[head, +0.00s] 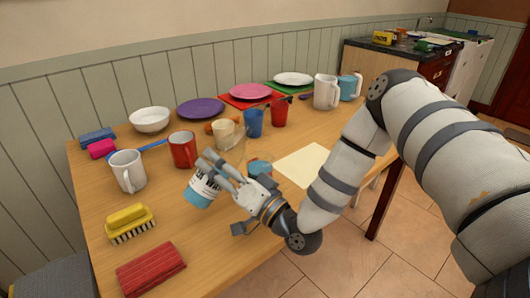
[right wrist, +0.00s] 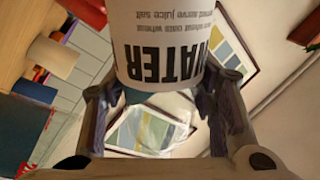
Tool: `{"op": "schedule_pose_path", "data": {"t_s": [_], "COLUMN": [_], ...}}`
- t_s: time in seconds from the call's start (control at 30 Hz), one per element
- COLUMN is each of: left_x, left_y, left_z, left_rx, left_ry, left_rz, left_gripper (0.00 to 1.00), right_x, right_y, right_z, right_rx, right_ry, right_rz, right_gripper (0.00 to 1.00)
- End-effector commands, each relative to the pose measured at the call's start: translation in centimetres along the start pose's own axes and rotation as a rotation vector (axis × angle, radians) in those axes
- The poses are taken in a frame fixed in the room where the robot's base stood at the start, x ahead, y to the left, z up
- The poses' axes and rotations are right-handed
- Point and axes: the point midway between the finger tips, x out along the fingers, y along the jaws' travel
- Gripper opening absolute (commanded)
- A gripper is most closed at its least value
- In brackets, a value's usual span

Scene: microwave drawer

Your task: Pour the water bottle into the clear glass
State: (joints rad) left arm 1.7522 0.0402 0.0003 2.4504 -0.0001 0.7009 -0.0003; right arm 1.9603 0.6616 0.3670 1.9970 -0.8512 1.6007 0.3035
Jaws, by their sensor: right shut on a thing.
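The water bottle (head: 203,188), with a white "WATER" label and a blue lower end, is held tilted above the table's front part. My right gripper (head: 222,172) is shut on it. In the right wrist view the label (right wrist: 165,45) sits between both fingers. A clear rim with blue below it (head: 260,166) shows just behind the gripper; it looks like the clear glass, partly hidden by my wrist. I cannot tell what is in it, and no stream of water is visible. My left gripper is not in view.
A red mug (head: 182,149), white mug (head: 127,171), beige cup (head: 224,133), blue cup (head: 253,123) and red cup (head: 280,112) stand around. A yellow brush (head: 130,222) and red folded cloth (head: 151,268) lie front left. A cream mat (head: 313,164) lies bare at right.

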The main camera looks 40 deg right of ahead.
Motion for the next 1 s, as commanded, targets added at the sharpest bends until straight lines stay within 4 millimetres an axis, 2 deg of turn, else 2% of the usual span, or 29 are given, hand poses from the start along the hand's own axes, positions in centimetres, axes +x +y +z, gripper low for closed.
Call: {"op": "schedule_pose_path", "data": {"t_s": [0.03, 0.07, 0.1, 0.17, 0.2, 0.3, 0.5, 0.8, 1.0], "left_x": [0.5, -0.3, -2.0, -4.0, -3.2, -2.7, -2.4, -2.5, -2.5], "left_y": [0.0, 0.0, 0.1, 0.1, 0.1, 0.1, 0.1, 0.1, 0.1], "left_z": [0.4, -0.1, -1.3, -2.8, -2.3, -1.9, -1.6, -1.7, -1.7], "left_rx": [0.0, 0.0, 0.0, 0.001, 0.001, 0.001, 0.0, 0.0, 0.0], "left_ry": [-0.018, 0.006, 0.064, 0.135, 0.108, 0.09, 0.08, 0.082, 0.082], "left_rz": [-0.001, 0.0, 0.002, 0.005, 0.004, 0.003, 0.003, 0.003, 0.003], "left_gripper": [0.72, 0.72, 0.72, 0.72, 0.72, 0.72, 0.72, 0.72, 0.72], "right_x": [-0.3, -0.2, 0.1, 0.5, 0.4, 0.2, 0.0, 0.8, 0.8], "right_y": [0.9, 0.4, -0.7, -1.6, -0.9, -0.5, 0.0, -2.5, -2.9], "right_z": [0.8, 0.1, -1.2, -2.8, -2.7, -3.3, -2.9, -5.2, -5.6], "right_rx": [0.002, -0.039, -0.142, -0.317, -0.438, -0.689, -0.689, -0.687, -0.686], "right_ry": [-0.013, -0.018, -0.031, -0.064, -0.111, -0.196, -0.205, -0.201, -0.202], "right_rz": [0.015, 0.008, -0.008, -0.021, -0.009, 0.002, 0.01, 0.008, 0.009], "right_gripper": [0.07, 0.07, 0.07, 0.07, 0.07, 0.06, 0.07, 0.07, 0.07]}}
